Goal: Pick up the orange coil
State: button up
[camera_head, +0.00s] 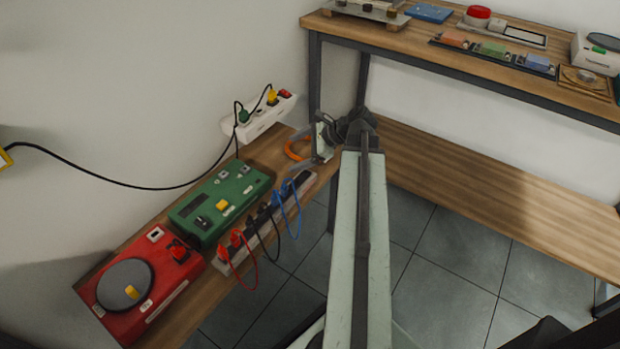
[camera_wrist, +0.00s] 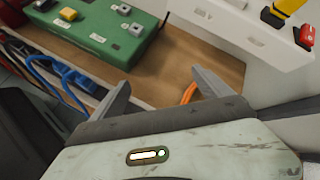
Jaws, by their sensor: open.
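The orange coil (camera_head: 297,148) lies on the wooden bench at its far end, beside my gripper. In the wrist view only a short orange arc of the coil (camera_wrist: 188,93) shows, next to the inner side of the right finger; the rest is hidden behind my gripper. My gripper (camera_head: 304,163) is over the far end of the bench. In the wrist view my gripper (camera_wrist: 160,92) has its two fingers spread wide, with bare wood between them. I cannot tell whether a finger touches the coil.
A green box (camera_head: 222,200) and a red device (camera_head: 140,290) stand along the bench. A strip with red, black and blue cables (camera_head: 265,222) runs along the front edge. A white power strip (camera_head: 259,117) is at the wall. A taller table (camera_head: 410,40) stands right.

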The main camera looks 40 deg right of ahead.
aim_at(329, 161)
jog(key=s+d+f+m+t+h+b, duration=0.1)
jog(key=s+d+f+m+t+b, duration=0.2)
jog(key=d, duration=0.5)
jog(key=s+d+f+m+t+h+b, duration=0.1)
jog(key=s+d+f+m+t+b, duration=0.15)
jog(key=s+d+m+b, duration=0.35)
jog(key=shift+g, duration=0.55)
jog(key=x, duration=0.2)
jog(key=b+x, duration=0.1)
jog(key=x, duration=0.2)
jog(key=d+b+x, duration=0.1)
jog(key=x, duration=0.2)
jog(key=shift+w+f, duration=0.15)
jog(key=shift+w, duration=0.1)
grip_shut()
jog(key=shift+r, duration=0.2)
jog(key=r+p, duration=0.2)
jog(key=s+r+p, duration=0.1)
jog(key=p, duration=0.1)
jog(key=shift+r, duration=0.4)
jog(key=s+d+r+p, duration=0.1)
jog(key=s, duration=1.4)
jog(key=shift+d, duration=0.4)
